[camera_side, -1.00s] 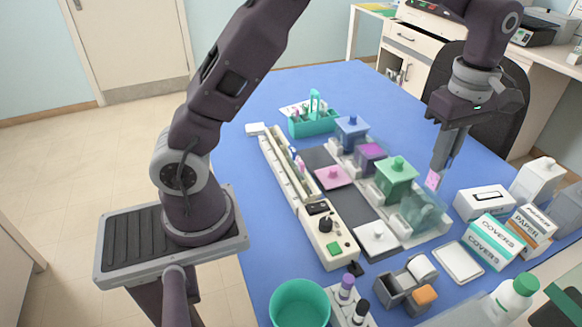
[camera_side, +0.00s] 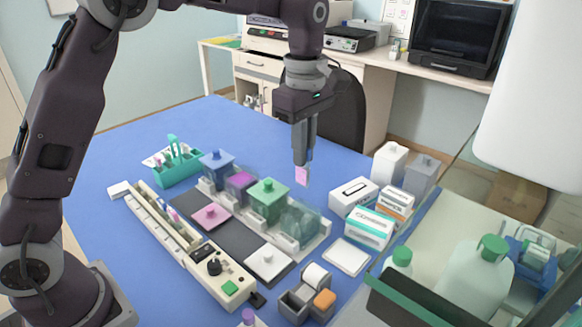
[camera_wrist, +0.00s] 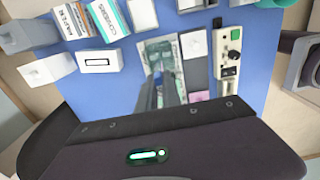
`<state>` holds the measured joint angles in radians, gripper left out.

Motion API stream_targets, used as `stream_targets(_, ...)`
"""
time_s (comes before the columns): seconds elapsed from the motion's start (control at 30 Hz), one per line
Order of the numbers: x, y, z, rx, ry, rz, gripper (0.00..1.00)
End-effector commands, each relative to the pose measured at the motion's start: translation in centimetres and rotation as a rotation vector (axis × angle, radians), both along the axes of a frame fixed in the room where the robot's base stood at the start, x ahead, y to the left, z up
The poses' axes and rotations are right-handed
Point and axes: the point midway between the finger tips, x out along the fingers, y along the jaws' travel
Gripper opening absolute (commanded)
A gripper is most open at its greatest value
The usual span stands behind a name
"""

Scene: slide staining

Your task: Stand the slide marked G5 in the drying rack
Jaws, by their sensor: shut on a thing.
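My gripper (camera_side: 303,163) is shut on a glass slide (camera_side: 302,176) with a pink patch, hanging upright below the fingertips. It is above and behind the clear glass jar (camera_side: 301,222) at the near end of the jar row. No marking on the slide can be read. In the wrist view the fingers (camera_wrist: 173,92) point down beside the clear jar (camera_wrist: 158,55); the slide is not distinct there. A teal carrier with a handle (camera_side: 176,165) and several slides stands at the far left. I cannot tell which item is the drying rack.
Blue (camera_side: 216,168), purple (camera_side: 240,182) and green (camera_side: 268,203) jars stand in a row. A long beige unit (camera_side: 165,222) with a knob runs left of them. A white box (camera_side: 353,194), cartons (camera_side: 368,229) and bottles crowd the right. Blue mat is bare behind the jars.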

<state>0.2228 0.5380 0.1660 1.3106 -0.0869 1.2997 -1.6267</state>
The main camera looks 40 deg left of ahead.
Motion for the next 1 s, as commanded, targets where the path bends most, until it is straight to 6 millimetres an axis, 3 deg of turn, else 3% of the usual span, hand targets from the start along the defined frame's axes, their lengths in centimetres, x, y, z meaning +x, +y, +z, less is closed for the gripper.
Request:
stream_targets(0.03, 0.1, 0.0, 1.0, 0.000, -0.004, 0.000, 0.00)
stream_targets(0.27, -0.2, 5.0, 1.1, 0.003, 0.000, 0.007, 0.00)
stream_targets(0.37, -0.6, 7.9, 1.2, 0.004, 0.000, 0.009, 0.00)
stream_targets(0.53, -2.4, 14.8, 1.3, 0.005, 0.002, 0.014, 0.00)
stream_targets(0.7, -7.0, 23.5, 1.4, 0.005, 0.002, 0.019, 0.00)
stream_targets(0.8, -10.2, 27.4, 1.3, 0.004, 0.003, 0.017, 0.00)
stream_targets(1.0, -15.4, 31.8, 1.1, 0.002, 0.001, 0.010, 0.00)
